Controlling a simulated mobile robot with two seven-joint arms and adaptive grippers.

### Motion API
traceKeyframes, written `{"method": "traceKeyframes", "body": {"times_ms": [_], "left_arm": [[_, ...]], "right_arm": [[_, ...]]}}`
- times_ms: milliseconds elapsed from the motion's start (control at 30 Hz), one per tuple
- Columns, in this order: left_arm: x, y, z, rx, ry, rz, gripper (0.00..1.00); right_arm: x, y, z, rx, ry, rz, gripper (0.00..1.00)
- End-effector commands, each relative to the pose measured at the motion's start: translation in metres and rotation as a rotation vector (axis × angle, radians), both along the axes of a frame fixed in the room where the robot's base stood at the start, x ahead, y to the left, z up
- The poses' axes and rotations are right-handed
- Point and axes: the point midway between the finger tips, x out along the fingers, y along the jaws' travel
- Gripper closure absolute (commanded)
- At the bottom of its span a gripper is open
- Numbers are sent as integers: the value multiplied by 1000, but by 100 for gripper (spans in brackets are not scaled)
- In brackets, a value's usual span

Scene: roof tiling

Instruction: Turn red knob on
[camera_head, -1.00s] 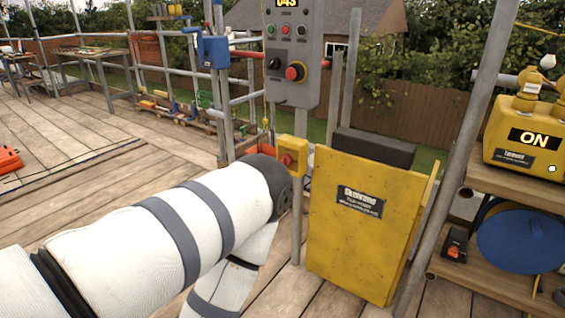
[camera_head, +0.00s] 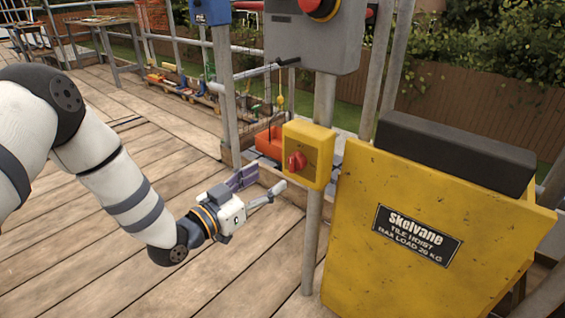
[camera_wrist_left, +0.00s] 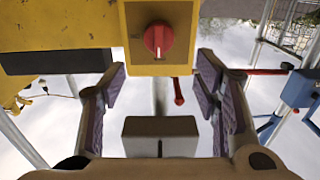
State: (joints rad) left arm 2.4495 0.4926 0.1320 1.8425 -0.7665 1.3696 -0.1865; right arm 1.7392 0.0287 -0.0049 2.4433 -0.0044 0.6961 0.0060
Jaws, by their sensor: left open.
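The red knob (camera_head: 297,161) sits on the front of a small yellow box (camera_head: 323,153) fixed to a grey post. In the left wrist view the red knob (camera_wrist_left: 158,39) shows a pale pointer mark, upside down relative to the head view, on the yellow box (camera_wrist_left: 188,14). My left gripper (camera_head: 262,186) is just left of and below the knob, apart from it. In the left wrist view its two padded fingers (camera_wrist_left: 157,88) are spread wide with nothing between them, and the knob lies beyond the tips. My right gripper is not seen.
A yellow tile hoist panel (camera_head: 420,262) with a black pad (camera_head: 455,150) stands right of the box. A grey control box (camera_head: 305,42) with a red button is above, on the same post (camera_head: 314,240). The plank floor (camera_head: 150,275) at left is clear.

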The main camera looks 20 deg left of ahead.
Motion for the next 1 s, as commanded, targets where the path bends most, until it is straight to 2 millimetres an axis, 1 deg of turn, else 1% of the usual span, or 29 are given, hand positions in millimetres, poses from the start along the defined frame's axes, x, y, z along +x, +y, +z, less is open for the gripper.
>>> {"method": "traceKeyframes", "body": {"times_ms": [100,200,300,400,467,700,733,767,800,867,900,933,1000], "left_arm": [[30,-11,-3,2,0,-1,44],[52,-20,-3,3,1,-1,44],[70,-26,-3,1,4,-1,44],[81,-30,-3,1,5,0,44],[84,-31,-3,-1,7,1,44],[86,-32,-2,-1,7,1,44],[86,-32,-2,-1,7,1,46],[86,-32,-2,-1,7,1,53],[86,-32,-2,-1,7,1,62],[86,-32,-2,-1,7,1,76],[86,-32,-2,-1,7,1,85],[86,-32,-2,-1,7,1,91],[86,-32,-2,-1,7,1,91]], "right_arm": [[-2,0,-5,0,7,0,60],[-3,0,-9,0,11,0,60],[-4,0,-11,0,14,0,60],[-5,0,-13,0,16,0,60],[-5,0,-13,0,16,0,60],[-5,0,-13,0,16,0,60],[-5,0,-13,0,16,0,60],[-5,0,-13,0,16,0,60],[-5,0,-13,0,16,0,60],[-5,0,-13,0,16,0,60],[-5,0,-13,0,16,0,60],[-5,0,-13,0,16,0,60],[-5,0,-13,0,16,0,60]]}}
